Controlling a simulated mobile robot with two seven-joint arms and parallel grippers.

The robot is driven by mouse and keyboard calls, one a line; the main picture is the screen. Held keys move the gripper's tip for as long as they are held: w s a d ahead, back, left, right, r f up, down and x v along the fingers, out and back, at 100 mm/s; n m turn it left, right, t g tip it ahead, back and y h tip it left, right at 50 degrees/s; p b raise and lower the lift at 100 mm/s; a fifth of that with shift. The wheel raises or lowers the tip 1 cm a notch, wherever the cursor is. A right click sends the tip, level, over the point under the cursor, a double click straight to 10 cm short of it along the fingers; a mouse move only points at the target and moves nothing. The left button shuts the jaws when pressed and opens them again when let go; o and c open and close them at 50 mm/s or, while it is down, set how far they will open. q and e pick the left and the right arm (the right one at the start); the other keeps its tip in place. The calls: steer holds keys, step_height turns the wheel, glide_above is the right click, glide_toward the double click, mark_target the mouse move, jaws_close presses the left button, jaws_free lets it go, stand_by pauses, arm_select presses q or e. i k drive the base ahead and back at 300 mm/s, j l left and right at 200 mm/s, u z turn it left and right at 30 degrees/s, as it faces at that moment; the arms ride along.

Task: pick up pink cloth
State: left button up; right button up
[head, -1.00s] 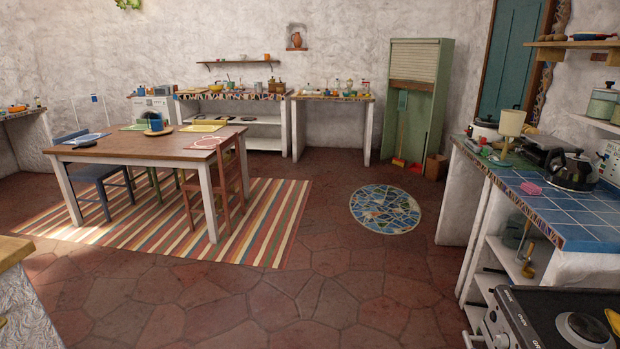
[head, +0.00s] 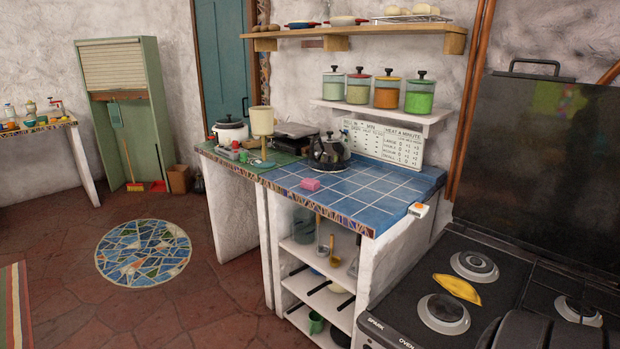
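A small pink block-like item (head: 310,184), which looks like the pink cloth, lies on the blue tiled counter (head: 385,193) near its front edge. Neither of my grippers shows in this view.
The stove (head: 470,290) with a yellow item (head: 457,288) stands at the right, beside the counter. Open shelves (head: 318,262) with utensils are under the counter. A round mosaic mat (head: 143,252) lies on the floor at the left, where the floor is clear.

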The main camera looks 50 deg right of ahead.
mark_target(311, 184)
steer(key=i+l+z, duration=0.1)
steer(key=i+z, duration=0.75)
steer(key=i, duration=0.15)
steer(key=i+j+z, duration=0.25)
steer(key=i+z, duration=0.15)
steer(key=i, duration=0.05)
